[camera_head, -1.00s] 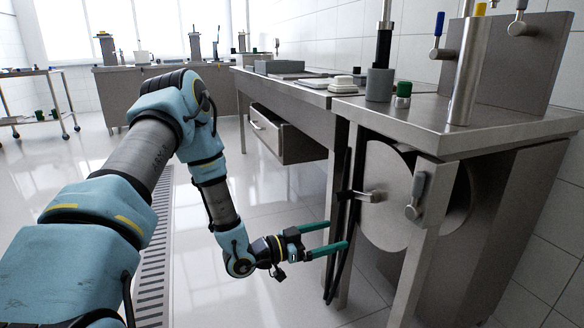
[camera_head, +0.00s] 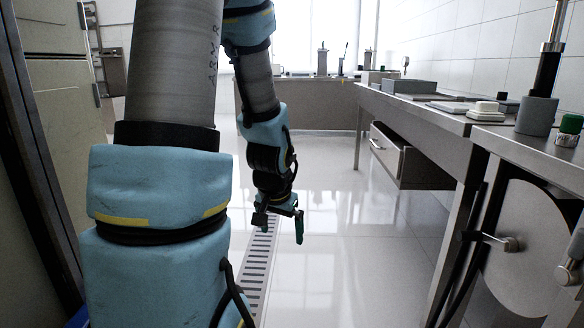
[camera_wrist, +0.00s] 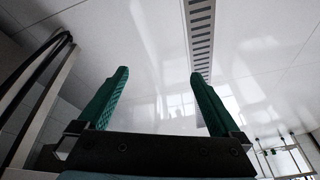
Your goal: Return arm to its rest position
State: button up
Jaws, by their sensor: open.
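My gripper (camera_head: 286,222) hangs at the end of my bent blue and grey arm, over the open floor in the middle of the head view. Its green fingers point down toward the floor. In the wrist view my gripper (camera_wrist: 158,95) is open, with two ridged green fingers wide apart and nothing between them. The round steel disc housing (camera_head: 528,248) under the right bench stands well to the right of my gripper, not touching it.
A steel bench (camera_head: 440,118) with an open drawer (camera_head: 385,148) runs along the right. A grey cabinet (camera_head: 65,140) stands close at the left. A floor drain (camera_head: 258,262) lies below my gripper. The tiled floor (camera_head: 350,240) between is clear.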

jog(key=s+a+r+n+g, duration=0.2)
jog(key=s+a+r+n, duration=0.15)
jog(key=s, duration=0.45)
notch_tip(320, 180, up, 34)
jog(key=p, duration=3.4)
jog(key=shift+s+a+f, duration=0.15)
jog(key=shift+a+f, duration=0.1)
jog(key=shift+a, duration=0.1)
